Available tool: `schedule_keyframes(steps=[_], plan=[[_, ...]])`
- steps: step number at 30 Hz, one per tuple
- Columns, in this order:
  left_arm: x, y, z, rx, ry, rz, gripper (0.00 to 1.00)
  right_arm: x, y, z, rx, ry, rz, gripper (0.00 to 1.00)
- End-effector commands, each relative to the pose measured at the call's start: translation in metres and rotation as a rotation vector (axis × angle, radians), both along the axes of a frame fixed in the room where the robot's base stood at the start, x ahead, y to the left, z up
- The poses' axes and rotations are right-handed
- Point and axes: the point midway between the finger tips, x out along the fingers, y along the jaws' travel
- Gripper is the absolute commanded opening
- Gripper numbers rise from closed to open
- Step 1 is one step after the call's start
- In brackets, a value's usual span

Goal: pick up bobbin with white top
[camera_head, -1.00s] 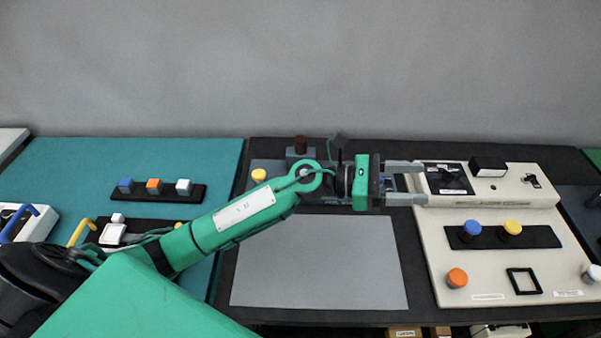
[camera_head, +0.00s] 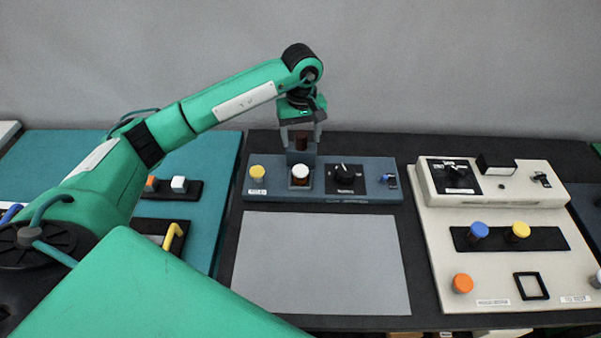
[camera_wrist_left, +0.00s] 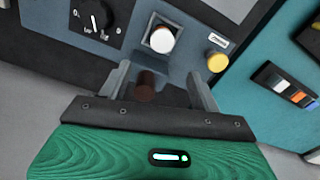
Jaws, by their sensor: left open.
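A bobbin with a white top (camera_head: 300,171) stands in a square socket on the blue-grey panel (camera_head: 225,196). It shows clear of the fingers in the left wrist view (camera_wrist_left: 161,40), its round white top facing the camera. My left gripper (camera_head: 300,142) points down above the back of the panel, behind and above the bobbin. Its fingers are apart, on either side of a dark brown cylinder in the pictures, and hold nothing. In the left wrist view the gripper (camera_wrist_left: 163,78) has the brown cylinder (camera_wrist_left: 146,85) showing between its fingers. I cannot tell their exact height difference.
A yellow-topped knob (camera_head: 257,173) is left of the bobbin, and a black dial (camera_head: 344,172) is right of it. A grey mat (camera_head: 320,262) lies clear in front. A cream panel (camera_head: 440,270) with coloured bobbins stands right.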

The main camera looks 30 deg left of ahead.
Motion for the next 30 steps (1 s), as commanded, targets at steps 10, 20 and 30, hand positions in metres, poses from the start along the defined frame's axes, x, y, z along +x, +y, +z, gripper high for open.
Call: schedule_keyframes(steps=[10,20,30], plan=[[-0.001,-0.001,-0.063,-0.004,0.003,0.000,0.64,-0.001,0.000,0.019,0.000,0.001,0.000,0.00],[-0.003,0.000,-0.087,-0.005,0.005,0.000,0.64,-0.001,0.001,0.033,0.001,0.001,-0.001,0.00],[-0.003,0.002,-0.124,-0.006,0.001,-0.001,0.64,-0.001,0.003,0.047,0.003,0.002,-0.002,0.00]])
